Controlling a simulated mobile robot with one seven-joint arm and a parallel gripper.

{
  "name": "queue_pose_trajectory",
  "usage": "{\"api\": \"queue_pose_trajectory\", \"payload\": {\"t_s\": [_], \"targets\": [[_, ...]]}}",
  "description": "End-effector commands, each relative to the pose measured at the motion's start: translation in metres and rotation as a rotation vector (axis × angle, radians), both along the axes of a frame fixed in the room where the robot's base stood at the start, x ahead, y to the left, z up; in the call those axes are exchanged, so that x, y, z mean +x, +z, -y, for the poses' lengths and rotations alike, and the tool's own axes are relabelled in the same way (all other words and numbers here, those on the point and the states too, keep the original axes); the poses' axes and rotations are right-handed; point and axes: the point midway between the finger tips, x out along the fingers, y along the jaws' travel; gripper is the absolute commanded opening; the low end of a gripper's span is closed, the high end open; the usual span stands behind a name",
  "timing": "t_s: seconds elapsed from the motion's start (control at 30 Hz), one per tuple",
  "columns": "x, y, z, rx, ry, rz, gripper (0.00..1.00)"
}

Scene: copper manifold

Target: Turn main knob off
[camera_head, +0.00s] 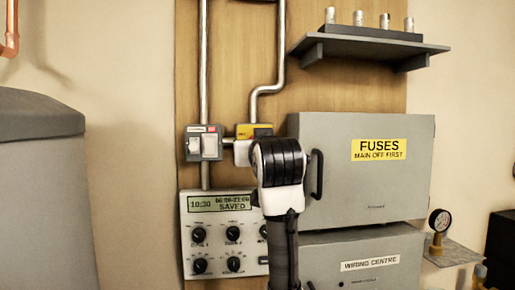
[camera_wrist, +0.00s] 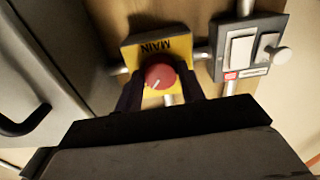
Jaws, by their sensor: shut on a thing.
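The main knob (camera_wrist: 158,76) is a round red knob on a yellow plate (camera_wrist: 146,49) marked MAIN, seen upside down in the wrist view. A pale pointer mark on it points to the lower left there. My gripper (camera_wrist: 161,88) has its two dark fingers on either side of the knob, shut on it. In the head view the top of the yellow plate (camera_head: 253,130) shows, while my wrist hides the knob and my fingertips.
A grey switch box (camera_head: 204,143) is just left of the plate. The fuses cabinet (camera_head: 370,185) with a black handle (camera_head: 317,175) is close on the right. A control panel (camera_head: 215,265), showing SAVED, is below. Metal pipes (camera_head: 281,50) run above.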

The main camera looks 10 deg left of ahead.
Motion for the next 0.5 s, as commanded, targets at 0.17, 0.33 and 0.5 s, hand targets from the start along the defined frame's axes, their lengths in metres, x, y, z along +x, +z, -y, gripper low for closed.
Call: {"api": "queue_pose_trajectory", "payload": {"t_s": [0.17, 0.33, 0.5], "targets": [[0.0001, -0.0002, 0.0008, -0.084, -0.002, 0.035, 0.16], [0.0003, -0.0004, 0.0016, -0.210, -0.003, 0.087, 0.16], [0.0003, 0.0002, 0.0019, -0.358, -0.003, 0.150, 0.16]]}}
